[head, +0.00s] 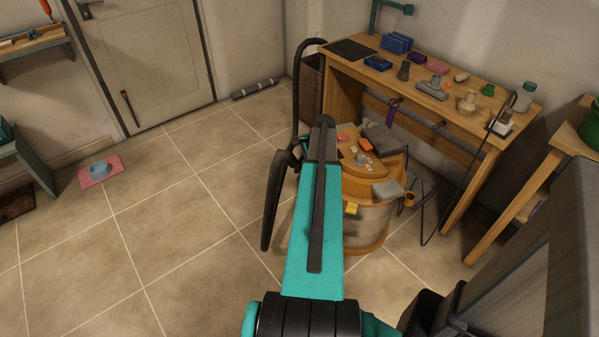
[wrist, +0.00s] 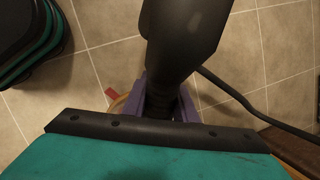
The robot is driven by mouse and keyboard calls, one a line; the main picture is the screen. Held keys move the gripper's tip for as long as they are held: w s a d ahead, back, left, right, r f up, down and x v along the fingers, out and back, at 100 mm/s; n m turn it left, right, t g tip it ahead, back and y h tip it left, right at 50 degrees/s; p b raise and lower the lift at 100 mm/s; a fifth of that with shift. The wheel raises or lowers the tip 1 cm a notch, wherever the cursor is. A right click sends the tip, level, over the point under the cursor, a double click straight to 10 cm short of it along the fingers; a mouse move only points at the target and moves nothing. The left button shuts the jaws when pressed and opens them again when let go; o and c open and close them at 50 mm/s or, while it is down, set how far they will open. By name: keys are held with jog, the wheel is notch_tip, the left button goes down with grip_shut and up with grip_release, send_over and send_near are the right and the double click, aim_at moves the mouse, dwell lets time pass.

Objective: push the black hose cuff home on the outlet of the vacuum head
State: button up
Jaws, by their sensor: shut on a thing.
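My gripper (wrist: 162,103) shows in the wrist view with its purple fingers shut around the narrow, ribbed part of a black hose piece (wrist: 183,38). This piece, which looks like the hose cuff, widens beyond the fingers. In the head view the tapered black piece (head: 272,205) hangs down left of my teal arm, clear of the bench. The fingers are mostly hidden there. A black hose (head: 296,95) rises and arches over behind it. A grey T-shaped piece (head: 432,89) on the bench may be the vacuum head; I cannot make out its outlet.
A round wooden drum table (head: 365,222) with several small items stands just right of my arm. Behind it is a wooden workbench (head: 455,122) holding several objects. A thin black stand (head: 427,225) is beside the drum. The tiled floor to the left is mostly free.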

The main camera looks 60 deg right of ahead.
jog(key=shift+s+d+f, duration=0.7)
jog(key=shift+s+d, duration=0.05)
jog(key=shift+d, duration=0.15)
jog(key=shift+s+d+f, duration=0.65)
jog(key=shift+s+d, duration=0.05)
jog(key=shift+d, duration=0.2)
dwell(1.2)
jog(key=o, duration=1.1)
jog(key=v, duration=1.3)
jog(key=shift+s+d+r, duration=0.1)
jog(key=shift+r, duration=0.25)
